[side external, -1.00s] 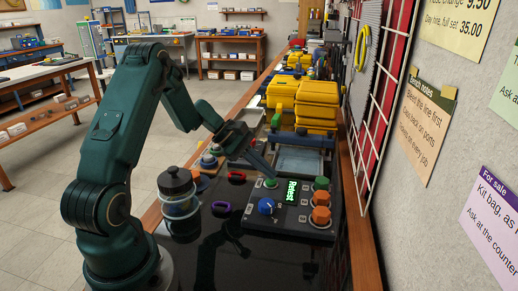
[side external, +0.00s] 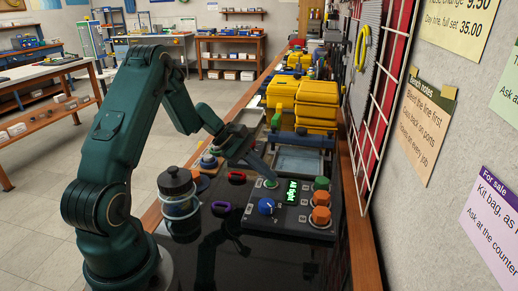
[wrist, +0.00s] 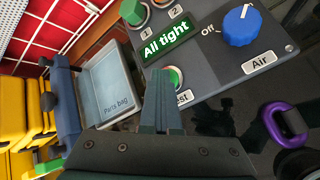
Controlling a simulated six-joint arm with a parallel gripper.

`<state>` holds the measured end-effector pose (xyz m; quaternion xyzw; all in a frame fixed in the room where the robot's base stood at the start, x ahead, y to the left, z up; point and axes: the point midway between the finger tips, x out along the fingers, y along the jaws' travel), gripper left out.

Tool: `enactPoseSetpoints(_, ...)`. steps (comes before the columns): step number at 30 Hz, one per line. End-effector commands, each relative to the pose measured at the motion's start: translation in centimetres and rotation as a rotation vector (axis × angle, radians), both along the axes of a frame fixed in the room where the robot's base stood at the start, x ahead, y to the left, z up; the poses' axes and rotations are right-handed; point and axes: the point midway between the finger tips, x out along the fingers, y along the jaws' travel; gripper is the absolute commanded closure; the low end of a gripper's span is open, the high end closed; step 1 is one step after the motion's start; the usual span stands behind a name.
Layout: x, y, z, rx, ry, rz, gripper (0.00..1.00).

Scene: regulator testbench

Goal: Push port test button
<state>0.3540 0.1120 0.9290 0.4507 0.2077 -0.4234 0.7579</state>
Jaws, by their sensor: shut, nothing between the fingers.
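The dark grey test panel (side external: 290,222) lies on the glossy black bench top. Its small display (wrist: 166,42) reads "All tight" in the wrist view. A green button (wrist: 175,76) with a partly hidden label ending in "st" sits beside the display. It also shows in the side view (side external: 271,184). My gripper (wrist: 161,76) is shut and empty, its fingertips right at the button and covering part of it. I cannot tell whether they touch it.
Green (side external: 321,183) and orange knobs (side external: 321,198) line the panel's right side. A grey tray (wrist: 110,90) marked "Parts bag" lies behind. Yellow cases (side external: 316,105) are stacked farther back.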

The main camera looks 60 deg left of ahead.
Motion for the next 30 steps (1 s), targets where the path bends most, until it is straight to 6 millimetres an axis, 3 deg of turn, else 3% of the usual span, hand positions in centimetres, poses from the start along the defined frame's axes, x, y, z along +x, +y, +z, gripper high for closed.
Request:
enactPoseSetpoints(12, 0.0, 0.0, 1.8, 0.001, -0.001, 0.000, 1.00)
enactPoseSetpoints(23, 0.0, 0.0, 2.1, 0.001, -0.002, -0.001, 1.00)
enactPoseSetpoints(30, 0.0, 0.1, 4.3, 0.004, -0.004, 0.000, 1.00)
